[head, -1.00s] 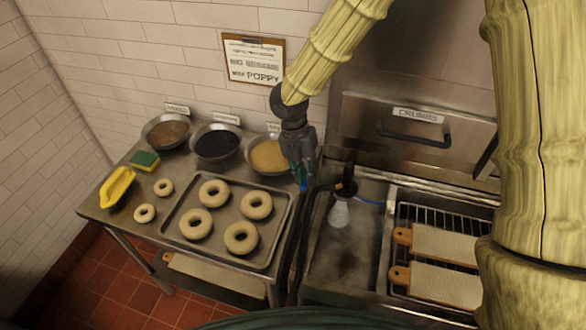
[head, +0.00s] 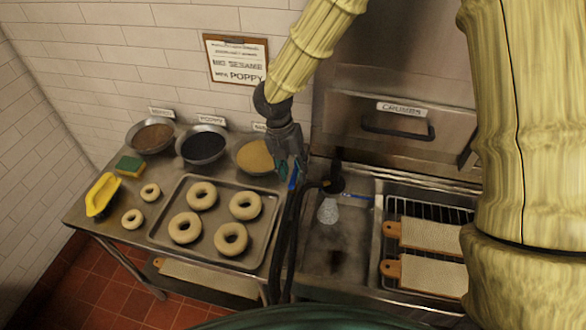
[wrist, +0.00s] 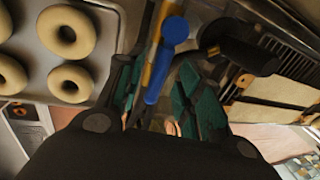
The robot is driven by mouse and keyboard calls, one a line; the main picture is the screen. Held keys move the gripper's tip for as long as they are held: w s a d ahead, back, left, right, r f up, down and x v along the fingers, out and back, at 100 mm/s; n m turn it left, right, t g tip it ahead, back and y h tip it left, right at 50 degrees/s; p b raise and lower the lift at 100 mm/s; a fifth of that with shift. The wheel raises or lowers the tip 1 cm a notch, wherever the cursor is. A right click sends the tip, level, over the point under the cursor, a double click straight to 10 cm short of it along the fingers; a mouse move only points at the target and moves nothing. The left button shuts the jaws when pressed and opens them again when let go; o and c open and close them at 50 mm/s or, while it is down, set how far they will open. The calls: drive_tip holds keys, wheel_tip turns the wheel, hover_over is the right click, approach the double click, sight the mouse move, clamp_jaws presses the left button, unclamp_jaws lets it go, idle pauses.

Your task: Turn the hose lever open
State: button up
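The blue hose lever (wrist: 166,55) shows in the wrist view, slanting between the teal-padded fingers of my gripper (wrist: 155,90). The fingers stand apart on either side of it; contact is unclear. In the head view, a blue bit of the lever (head: 293,178) shows at the tips of my gripper (head: 286,176), beside the right edge of the bagel table. The black hose (head: 287,245) hangs just right of it. A black nozzle (head: 334,184) stands over the steel basin. A pale, speckled cone (head: 328,211) shows below the nozzle; it may be spray.
A tray (head: 211,254) of bagels lies left of my gripper, with bowls of toppings (head: 203,146) behind. A rack with boards (head: 430,236) lies right of the basin (head: 318,245). A steel hatch labelled crumbs (head: 400,125) stands behind.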

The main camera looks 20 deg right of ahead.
wheel_tip(320, 180, up, 12)
drive_tip(key=w+a, duration=0.1)
drive_tip(key=a, duration=0.1)
drive_tip(key=shift+f, duration=0.2)
idle(0.5)
